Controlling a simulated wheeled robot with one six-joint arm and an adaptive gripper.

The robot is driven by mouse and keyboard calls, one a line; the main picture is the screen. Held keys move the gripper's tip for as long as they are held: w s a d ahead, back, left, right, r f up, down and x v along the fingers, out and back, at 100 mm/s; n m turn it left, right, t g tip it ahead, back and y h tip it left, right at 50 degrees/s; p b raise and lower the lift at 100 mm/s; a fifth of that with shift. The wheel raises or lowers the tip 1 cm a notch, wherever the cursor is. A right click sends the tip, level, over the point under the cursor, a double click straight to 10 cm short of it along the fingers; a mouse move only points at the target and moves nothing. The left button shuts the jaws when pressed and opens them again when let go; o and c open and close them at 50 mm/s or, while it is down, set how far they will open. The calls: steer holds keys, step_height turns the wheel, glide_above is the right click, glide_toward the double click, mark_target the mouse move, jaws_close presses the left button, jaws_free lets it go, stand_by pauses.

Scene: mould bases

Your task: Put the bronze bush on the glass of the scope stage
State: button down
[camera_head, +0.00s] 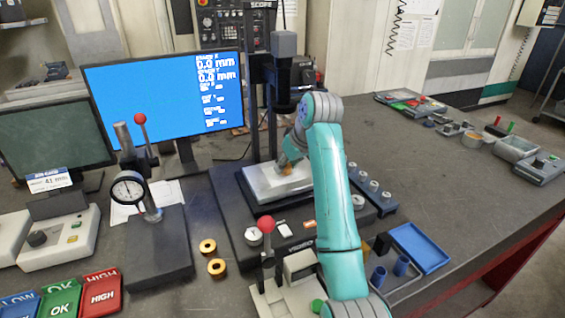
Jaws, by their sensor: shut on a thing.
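My gripper (287,164) is over the pale top of the scope stage (262,188), below the scope's dark head. It is shut on a small orange-bronze piece, the bronze bush (286,170), mostly hidden by the fingers and wrist. I cannot tell whether the bush touches the glass or is just above it. My teal arm covers the right side of the stage. Two more bronze rings, one (208,246) behind the other (217,268), lie on the table left of the scope base.
A dial gauge stand (129,188) with a red-knobbed lever is at left. A blue-screen monitor (165,95) stands behind. A red-knobbed device (267,226) sits in front of the stage. A blue tray (420,248) lies right of my arm.

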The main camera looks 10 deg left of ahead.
steer(key=shift+s+d+f, duration=0.1)
steer(key=shift+s+f, duration=0.05)
steer(key=shift+f, duration=0.1)
steer(key=shift+f, duration=0.1)
steer(key=c, duration=0.7)
jaws_free()
